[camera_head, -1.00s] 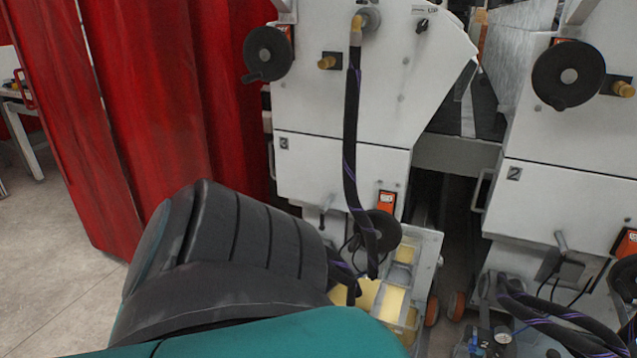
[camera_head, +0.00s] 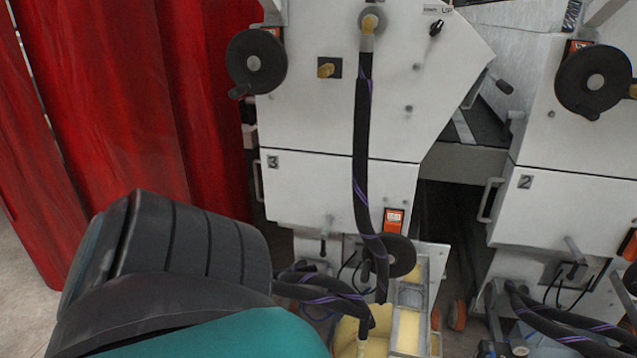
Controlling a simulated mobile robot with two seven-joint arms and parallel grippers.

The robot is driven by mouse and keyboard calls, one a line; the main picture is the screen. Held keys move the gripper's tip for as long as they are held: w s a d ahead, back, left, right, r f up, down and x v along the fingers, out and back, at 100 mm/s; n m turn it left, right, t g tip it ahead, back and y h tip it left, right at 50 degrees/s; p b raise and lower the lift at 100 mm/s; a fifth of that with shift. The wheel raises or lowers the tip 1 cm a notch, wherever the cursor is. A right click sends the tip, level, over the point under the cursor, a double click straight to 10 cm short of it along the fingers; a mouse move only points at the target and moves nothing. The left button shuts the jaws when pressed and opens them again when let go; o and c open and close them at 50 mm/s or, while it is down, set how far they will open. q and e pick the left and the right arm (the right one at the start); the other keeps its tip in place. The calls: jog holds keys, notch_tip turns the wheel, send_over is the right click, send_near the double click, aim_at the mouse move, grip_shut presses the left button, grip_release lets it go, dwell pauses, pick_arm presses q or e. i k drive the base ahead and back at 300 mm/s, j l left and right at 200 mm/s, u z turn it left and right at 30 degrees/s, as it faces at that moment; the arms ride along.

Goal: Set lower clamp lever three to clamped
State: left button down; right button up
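The white machine unit marked 3 (camera_head: 330,195) stands ahead, with its number on the left of its lower panel. A small lever with a dark tip (camera_head: 323,245) hangs under that panel's lower edge. It looks like a clamp lever, but it is too small to tell its setting. My teal and black arm covers the lower left, left of and below this lever. Neither of my grippers shows. A black hose hangs down the front of unit 3, right of the lever.
A black handwheel (camera_head: 399,256) and an orange display (camera_head: 394,220) sit right of the lever. Yellow parts (camera_head: 377,330) and looped hoses are below. Unit 2 (camera_head: 560,210) stands to the right across a dark gap. A red curtain (camera_head: 110,110) is at left.

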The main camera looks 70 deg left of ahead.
aim_at(328, 224)
jog(key=k+j, duration=0.1)
jog(key=j, duration=0.25)
jog(key=k+j, duration=0.1)
jog(key=j, duration=0.3)
jog(key=k+j, duration=0.1)
jog(key=j, duration=0.25)
jog(key=k+j, duration=0.15)
jog(key=j, duration=0.25)
